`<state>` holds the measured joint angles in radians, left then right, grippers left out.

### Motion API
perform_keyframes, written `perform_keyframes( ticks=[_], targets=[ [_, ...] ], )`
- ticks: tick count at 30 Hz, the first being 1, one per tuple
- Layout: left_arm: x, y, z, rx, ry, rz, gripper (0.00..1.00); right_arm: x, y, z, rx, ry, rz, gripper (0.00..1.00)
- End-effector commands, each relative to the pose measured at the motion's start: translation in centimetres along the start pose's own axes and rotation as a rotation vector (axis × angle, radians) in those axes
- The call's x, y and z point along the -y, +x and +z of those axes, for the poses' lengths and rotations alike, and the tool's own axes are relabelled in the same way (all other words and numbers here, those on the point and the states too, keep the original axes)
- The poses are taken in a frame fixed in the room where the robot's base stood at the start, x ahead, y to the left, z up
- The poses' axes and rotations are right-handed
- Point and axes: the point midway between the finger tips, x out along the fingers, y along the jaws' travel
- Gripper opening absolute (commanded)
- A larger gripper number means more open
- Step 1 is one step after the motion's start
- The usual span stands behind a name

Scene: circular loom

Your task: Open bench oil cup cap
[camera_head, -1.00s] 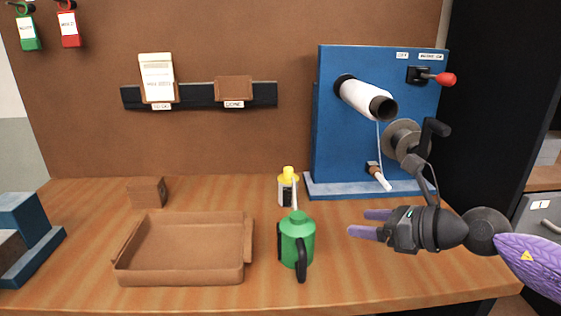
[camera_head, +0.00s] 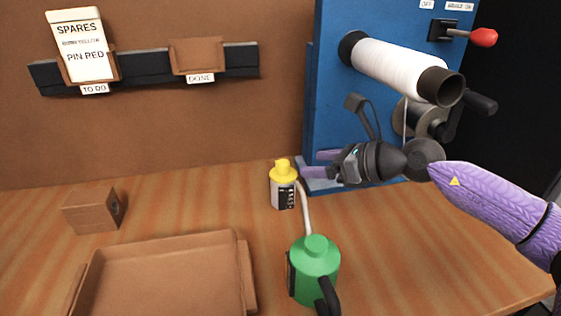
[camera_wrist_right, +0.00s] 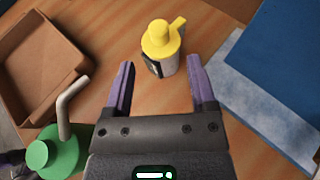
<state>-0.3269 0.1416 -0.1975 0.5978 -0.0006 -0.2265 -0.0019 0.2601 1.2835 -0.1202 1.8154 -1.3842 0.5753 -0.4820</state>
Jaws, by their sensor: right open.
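A small white bottle with a black label (camera_head: 284,193) stands upright on the bench with its yellow cap (camera_head: 283,168) on. In the right wrist view the yellow cap (camera_wrist_right: 160,38) has a tab sticking out to the upper right. The bottle shows just beyond and between the fingertips there. My right gripper (camera_head: 318,163) is open and empty, to the right of the bottle and apart from it, fingers pointing left. A green oil can (camera_head: 314,268) with a pale bent spout stands in front of the bottle. My left gripper is not in view.
A brown tray (camera_head: 247,275) lies at the front left, with a brown block (camera_head: 92,211) behind it. A blue machine (camera_head: 330,100) with a white roll (camera_head: 400,68) stands behind my right arm. Bare bench lies left of the bottle.

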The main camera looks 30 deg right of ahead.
Motion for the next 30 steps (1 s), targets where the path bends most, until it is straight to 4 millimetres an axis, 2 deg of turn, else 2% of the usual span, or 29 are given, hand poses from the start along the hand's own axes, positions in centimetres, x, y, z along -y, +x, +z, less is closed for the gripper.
perform_keyframes(
  ticks=[6, 10, 15, 23, 30],
  targets=[
    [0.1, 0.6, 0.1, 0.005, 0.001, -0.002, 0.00, -0.1, 4.8, 0.1, 0.006, 0.001, 0.005, 0.72],
    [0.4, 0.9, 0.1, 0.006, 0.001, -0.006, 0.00, -0.1, 7.0, 0.0, 0.002, 0.000, 0.004, 0.72],
    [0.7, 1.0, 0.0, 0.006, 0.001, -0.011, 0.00, -0.1, 8.1, 0.1, -0.001, -0.003, 0.003, 0.72],
    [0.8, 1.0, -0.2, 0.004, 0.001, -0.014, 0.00, -0.1, 8.2, 0.1, -0.001, -0.003, 0.003, 0.72],
    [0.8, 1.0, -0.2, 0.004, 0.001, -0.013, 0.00, -0.1, 8.2, 0.1, -0.001, -0.003, 0.003, 0.24]
  ],
)
